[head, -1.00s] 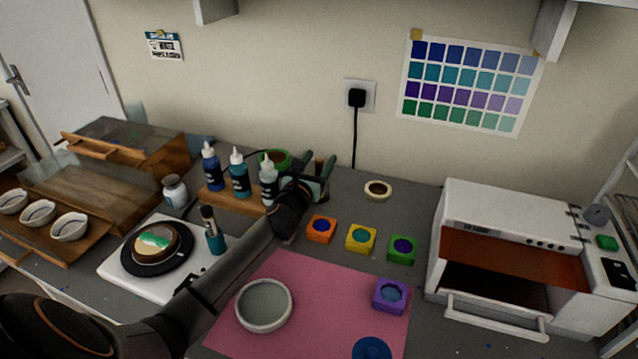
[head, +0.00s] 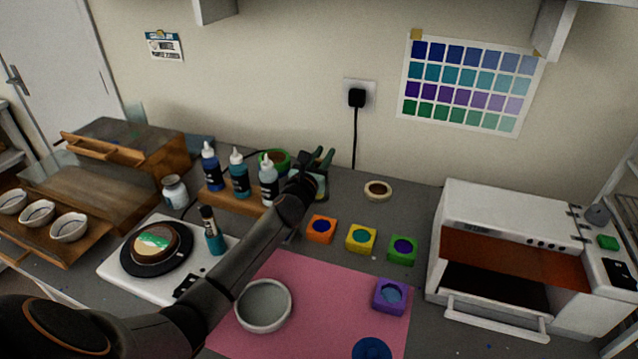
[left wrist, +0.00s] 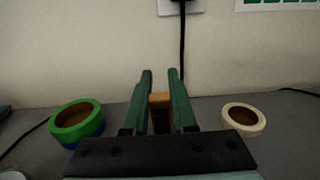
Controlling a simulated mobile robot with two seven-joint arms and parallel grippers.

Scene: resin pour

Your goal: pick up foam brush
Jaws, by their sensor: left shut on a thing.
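My left gripper (head: 321,160) has its green fingers at the back of the counter, right of the dropper bottles. In the left wrist view the fingers (left wrist: 160,84) are shut on a narrow upright thing with a tan top and a dark lower part, which I take to be the foam brush (left wrist: 160,99). Its lower end is hidden behind the black gripper body. In the head view the fingers and wrist hide the brush. I cannot tell whether it is lifted. My right gripper is not in view.
Several dropper bottles (head: 240,175) stand close on the left. A green tape roll (left wrist: 76,119) lies left of the fingers, a cream roll (left wrist: 243,119) right. Small coloured molds (head: 361,238) and a pink mat (head: 330,300) lie in front. A white oven (head: 500,225) stands right.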

